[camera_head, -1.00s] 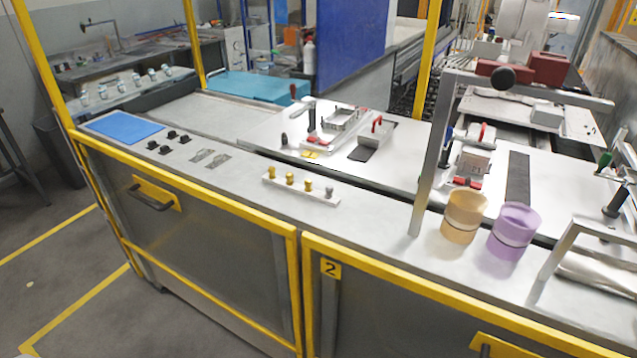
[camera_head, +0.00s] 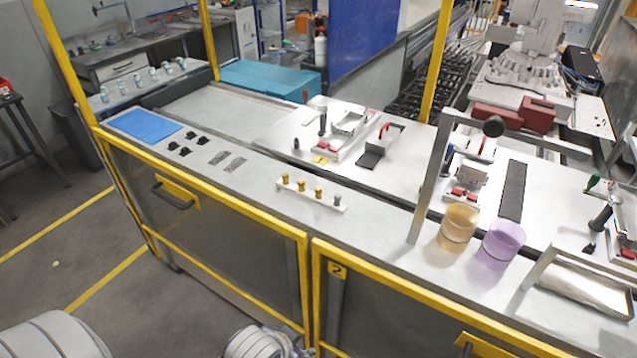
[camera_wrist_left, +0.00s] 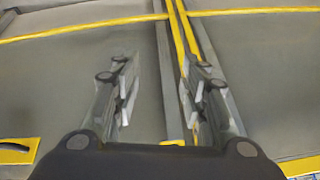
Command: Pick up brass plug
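Three brass plugs stand upright in a row on a white strip (camera_head: 312,199) on the bench: a left one (camera_head: 284,180), a middle one (camera_head: 301,185) and a right one (camera_head: 318,192). A grey plug (camera_head: 337,200) stands at the strip's right end. My left gripper (camera_wrist_left: 163,95) is open and empty in the left wrist view, its two fingers wide apart in front of the yellow-framed cabinet doors. No plug shows in that view. In the head view only grey rounded arm parts of mine show at the bottom edge, with no fingers visible. My right gripper is not in view.
An orange cup (camera_head: 458,229) and a purple cup (camera_head: 501,245) stand right of the strip beside a grey metal frame (camera_head: 433,180). Black knobs (camera_head: 186,151) and a blue mat (camera_head: 145,126) lie to the left. The yellow cabinet edge (camera_head: 215,190) runs along the bench front.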

